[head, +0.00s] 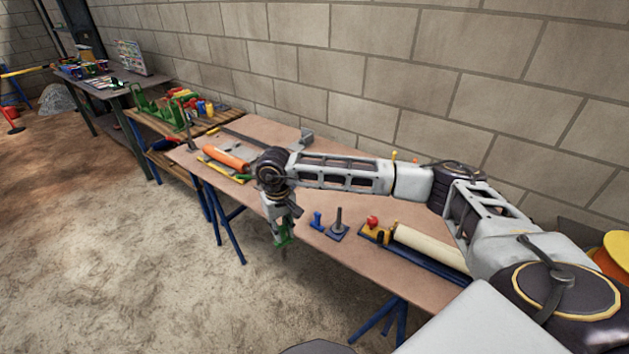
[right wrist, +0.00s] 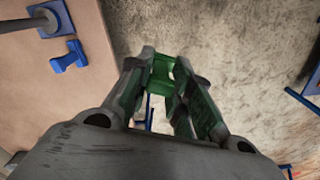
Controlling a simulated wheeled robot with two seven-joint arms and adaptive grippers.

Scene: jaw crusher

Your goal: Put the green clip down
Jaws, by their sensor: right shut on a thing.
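The green clip (right wrist: 160,72) is between the fingers of my right gripper (right wrist: 160,85) in the right wrist view. My right gripper (head: 284,238) is shut on it and points down at the front edge of the brown table (head: 340,262). In the head view the green clip (head: 288,231) shows partly, the fingers covering some of it. In the right wrist view, bare ground shows beneath and beyond the clip. My left gripper is not in view.
A blue piece (head: 317,221) and a grey post on a blue base (head: 338,229) stand on the table right of the gripper. A cream roller (head: 430,247) and red knob (head: 372,222) lie farther right. An orange cylinder (head: 226,157) lies left. Bare tabletop shows near the front edge.

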